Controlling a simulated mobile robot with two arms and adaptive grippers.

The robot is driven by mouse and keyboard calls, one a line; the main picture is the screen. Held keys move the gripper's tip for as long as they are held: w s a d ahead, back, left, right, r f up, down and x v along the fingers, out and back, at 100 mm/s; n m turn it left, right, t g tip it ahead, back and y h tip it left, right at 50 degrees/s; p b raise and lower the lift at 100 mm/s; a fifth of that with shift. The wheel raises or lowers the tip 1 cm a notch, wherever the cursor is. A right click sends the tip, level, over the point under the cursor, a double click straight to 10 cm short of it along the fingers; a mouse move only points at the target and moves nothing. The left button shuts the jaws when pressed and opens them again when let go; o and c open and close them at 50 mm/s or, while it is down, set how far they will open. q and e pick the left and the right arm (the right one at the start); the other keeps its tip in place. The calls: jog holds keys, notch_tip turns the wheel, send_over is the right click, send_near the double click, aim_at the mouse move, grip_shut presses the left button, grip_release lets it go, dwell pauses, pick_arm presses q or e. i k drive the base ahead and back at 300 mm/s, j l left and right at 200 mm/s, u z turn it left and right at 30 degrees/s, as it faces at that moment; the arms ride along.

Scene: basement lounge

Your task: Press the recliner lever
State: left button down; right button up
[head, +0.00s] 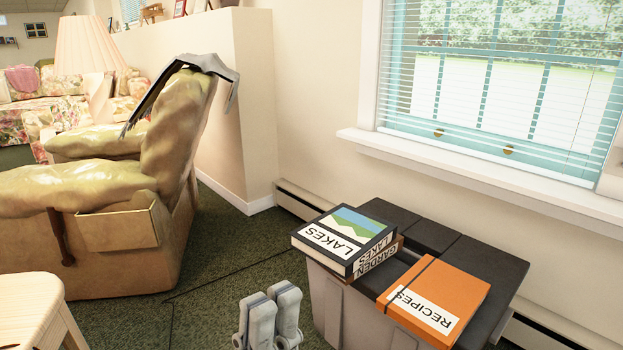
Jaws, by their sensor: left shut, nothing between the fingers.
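The recliner (178,145) stands at the left, side-on, with puffy yellow-green cushions and a tan lower body. Its lever (61,238) looks like a dark brown bar on the near side, below the seat cushion and left of a box-like side pocket (122,228). The lever hangs roughly upright. My left gripper (270,302) is at the bottom middle, its grey fingers pointing up, shut and empty. It is well to the right of the lever and apart from the recliner. My right gripper is out of view.
A grey bin with a dark lid (428,232) stands right of my left gripper, bearing a Lakes book (345,240), another book under it and an orange Recipes book (436,300). A wooden stool (35,305) is at the lower left. Green carpet (205,305) is open between, crossed by a thin cord.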

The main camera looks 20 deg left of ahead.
aim_at(68, 260)
jog(key=i+l+z, duration=0.1)
jog(key=i+l, duration=0.25)
jog(key=i+j+u, duration=0.25)
jog(key=j+u, duration=0.15)
jog(key=i+j+u, duration=0.35)
jog(key=k+j, duration=0.05)
jog(key=j, duration=0.05)
